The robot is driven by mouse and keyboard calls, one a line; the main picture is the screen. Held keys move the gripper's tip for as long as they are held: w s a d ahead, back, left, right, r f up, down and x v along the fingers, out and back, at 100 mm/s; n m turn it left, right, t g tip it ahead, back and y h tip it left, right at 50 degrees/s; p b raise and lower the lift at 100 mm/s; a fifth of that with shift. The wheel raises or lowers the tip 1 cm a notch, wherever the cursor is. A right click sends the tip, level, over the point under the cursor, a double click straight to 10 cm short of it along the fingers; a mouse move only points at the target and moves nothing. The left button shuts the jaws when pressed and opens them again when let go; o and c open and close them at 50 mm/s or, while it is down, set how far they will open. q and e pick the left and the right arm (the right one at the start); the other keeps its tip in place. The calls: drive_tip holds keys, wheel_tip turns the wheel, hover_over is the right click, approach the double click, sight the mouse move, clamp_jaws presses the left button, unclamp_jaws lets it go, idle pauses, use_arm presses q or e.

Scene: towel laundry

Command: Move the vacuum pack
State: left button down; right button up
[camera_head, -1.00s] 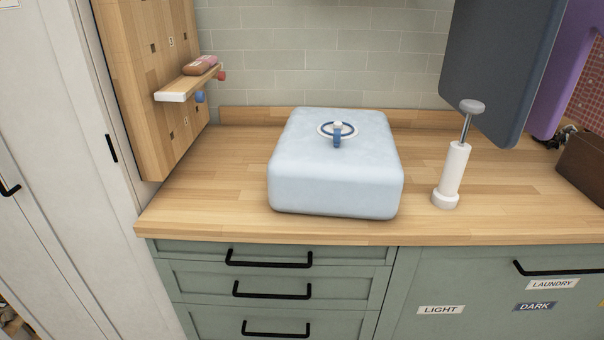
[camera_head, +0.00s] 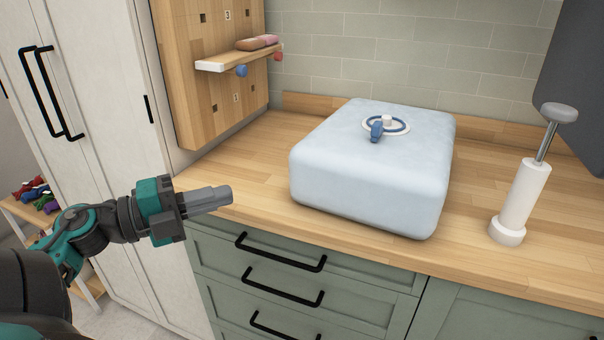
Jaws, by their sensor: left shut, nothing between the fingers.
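The vacuum pack (camera_head: 350,175) is a pale blue, puffed-up block lying on the wooden counter (camera_head: 255,165). On its top is a round white and blue valve (camera_head: 386,125) with a small blue cap beside it. My left gripper (camera_head: 228,193) is at the counter's left front edge, left of the pack and apart from it. Its fingers are together and hold nothing. My right gripper is not in view.
A white hand pump (camera_head: 517,200) with a grey handle stands upright right of the pack. A wooden pegboard with a small shelf (camera_head: 238,60) rises at the back left. Green drawers with black handles (camera_head: 283,285) are below the counter.

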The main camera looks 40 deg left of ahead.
use_arm(q)
approach(300, 165)
drive_tip(key=w+d, duration=0.2)
drive_tip(key=d, duration=0.2)
drive_tip(key=shift+w+a+f, duration=0.1)
drive_tip(key=shift+w+a, duration=0.2)
drive_tip(key=shift+w, duration=0.65)
drive_tip(key=shift+w+a, duration=0.2)
drive_tip(key=shift+w, duration=0.5)
